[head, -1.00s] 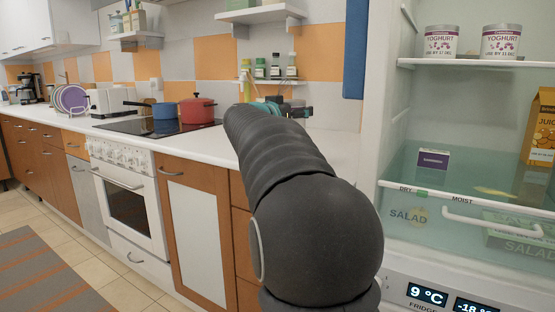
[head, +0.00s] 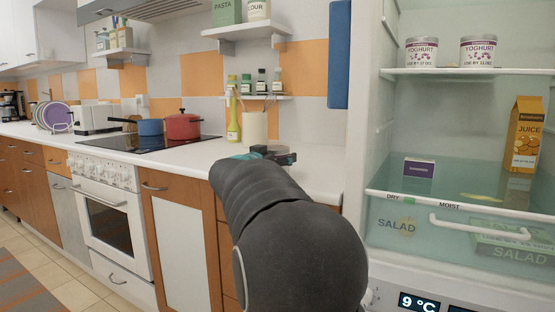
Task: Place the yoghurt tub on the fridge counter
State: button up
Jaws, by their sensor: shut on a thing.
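My gripper (head: 268,153) is at the end of my dark arm, low over the white counter (head: 318,180) beside the fridge. Only its teal and dark back part shows. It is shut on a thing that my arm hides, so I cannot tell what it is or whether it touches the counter. Two white yoghurt tubs with purple print stand on the fridge's upper shelf, a left tub (head: 421,52) and a right tub (head: 478,51), apart from my gripper.
A cream utensil pot (head: 254,125) and a yellow bottle (head: 233,120) stand behind my gripper. A red pot (head: 183,126) and a blue pan (head: 150,127) are on the hob. The open fridge, with a juice carton (head: 524,135), is right. The counter's right end looks clear.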

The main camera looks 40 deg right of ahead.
jog(key=shift+f, duration=0.1)
jog(key=o, duration=1.3)
jog(key=v, duration=1.2)
